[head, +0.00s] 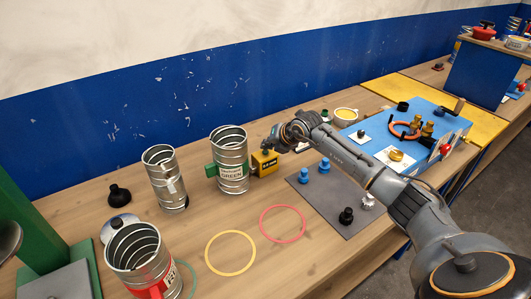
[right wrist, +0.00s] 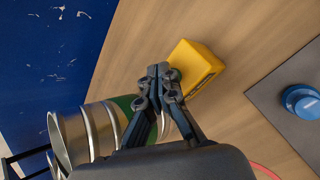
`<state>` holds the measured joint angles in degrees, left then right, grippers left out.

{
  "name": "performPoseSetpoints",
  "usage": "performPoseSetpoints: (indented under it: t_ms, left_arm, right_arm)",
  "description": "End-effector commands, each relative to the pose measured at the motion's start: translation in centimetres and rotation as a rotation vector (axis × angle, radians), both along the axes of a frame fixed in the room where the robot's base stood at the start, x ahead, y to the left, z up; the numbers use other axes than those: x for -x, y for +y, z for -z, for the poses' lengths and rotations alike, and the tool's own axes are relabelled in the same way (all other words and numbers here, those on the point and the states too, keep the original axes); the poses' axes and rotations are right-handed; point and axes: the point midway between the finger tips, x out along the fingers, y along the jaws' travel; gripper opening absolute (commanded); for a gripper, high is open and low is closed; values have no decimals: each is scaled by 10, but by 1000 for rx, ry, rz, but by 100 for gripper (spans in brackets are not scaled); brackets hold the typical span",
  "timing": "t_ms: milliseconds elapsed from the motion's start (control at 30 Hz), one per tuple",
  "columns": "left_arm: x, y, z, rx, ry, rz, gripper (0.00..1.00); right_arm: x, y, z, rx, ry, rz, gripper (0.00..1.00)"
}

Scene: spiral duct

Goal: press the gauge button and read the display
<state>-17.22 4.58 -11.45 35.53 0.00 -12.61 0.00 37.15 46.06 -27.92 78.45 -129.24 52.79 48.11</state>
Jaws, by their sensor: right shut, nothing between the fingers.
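The yellow gauge box (head: 264,163) stands on the wooden bench just right of the green-labelled spiral duct (head: 230,165). A dark display patch shows on its front, too small to read. My right gripper (head: 269,149) is at the top of the gauge in the head view and partly covers it, so the button is hidden. In the right wrist view, my right gripper's fingertips (right wrist: 158,70) are together with nothing between them, beside or over the near edge of the yellow gauge (right wrist: 198,66). I cannot tell whether they touch it. My left gripper is out of view.
A plain duct (head: 164,180) and a red-labelled duct (head: 138,258) stand to the left. A grey mat (head: 338,218) with blue and black knobs lies right of the gauge. Yellow (head: 231,271) and red (head: 283,240) rings lie in front. A blue box (head: 452,119) stands at right.

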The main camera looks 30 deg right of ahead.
Motion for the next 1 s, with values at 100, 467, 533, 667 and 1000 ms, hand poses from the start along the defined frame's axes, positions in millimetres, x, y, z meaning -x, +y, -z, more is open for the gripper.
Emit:
performPoseSetpoints:
  t_ms: [100,467,533,667,1000]
  left_arm:
    - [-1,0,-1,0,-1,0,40]
    - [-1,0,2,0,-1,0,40]
    - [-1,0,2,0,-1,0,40]
    - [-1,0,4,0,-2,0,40]
    - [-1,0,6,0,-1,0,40]
  right_arm:
    - [0,0,-1,0,0,0,0]
    - [0,0,2,0,0,0,0]
    - [0,0,3,0,0,0,0]
    - [0,0,4,0,0,0,0]
    - [0,0,8,0,0,0,0]
